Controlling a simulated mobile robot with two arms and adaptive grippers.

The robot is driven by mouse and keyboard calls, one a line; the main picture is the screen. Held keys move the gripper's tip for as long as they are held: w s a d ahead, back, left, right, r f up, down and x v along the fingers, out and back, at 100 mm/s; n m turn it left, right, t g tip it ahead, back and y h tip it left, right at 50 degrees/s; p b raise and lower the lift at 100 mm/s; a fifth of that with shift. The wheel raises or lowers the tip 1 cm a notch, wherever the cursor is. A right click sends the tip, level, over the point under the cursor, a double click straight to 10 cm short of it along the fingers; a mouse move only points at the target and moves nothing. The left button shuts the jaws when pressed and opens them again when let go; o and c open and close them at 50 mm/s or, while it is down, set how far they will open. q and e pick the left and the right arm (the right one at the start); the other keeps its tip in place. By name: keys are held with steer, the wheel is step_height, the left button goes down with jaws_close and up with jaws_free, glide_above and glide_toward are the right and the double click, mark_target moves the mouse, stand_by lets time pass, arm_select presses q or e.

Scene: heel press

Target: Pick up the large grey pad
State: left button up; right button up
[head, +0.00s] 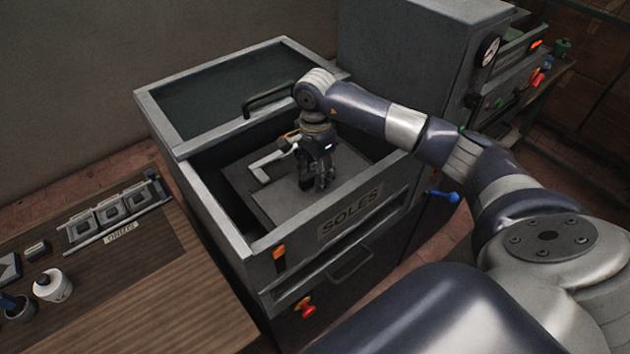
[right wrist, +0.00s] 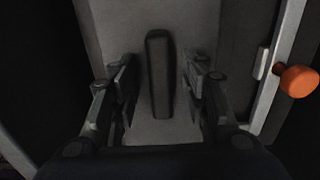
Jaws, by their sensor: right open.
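A large flat grey pad (head: 272,206) lies inside the open-topped SOLES box in the head view. In the right wrist view its grey surface (right wrist: 150,132) fills the middle, with a dark raised bar (right wrist: 160,75) standing out along it. My right gripper (head: 318,187) points down into the box over the pad and hides part of it. In the wrist view my right gripper (right wrist: 160,82) is open, one finger on each side of the dark bar, with a gap on both sides. Whether the fingertips touch the pad cannot be told. My left gripper is not in view.
The box's rim (head: 222,222) surrounds the gripper closely. Its lid part (head: 215,90) with a dark handle lies behind. A pale bracket (head: 266,163) shows beside the gripper. A wooden bench (head: 170,310) stands left; a grey machine (head: 415,50) stands behind right.

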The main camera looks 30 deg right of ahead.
jaws_close()
steer(key=shift+w, duration=0.1)
stand_by(0.3)
steer(key=shift+r, duration=0.15)
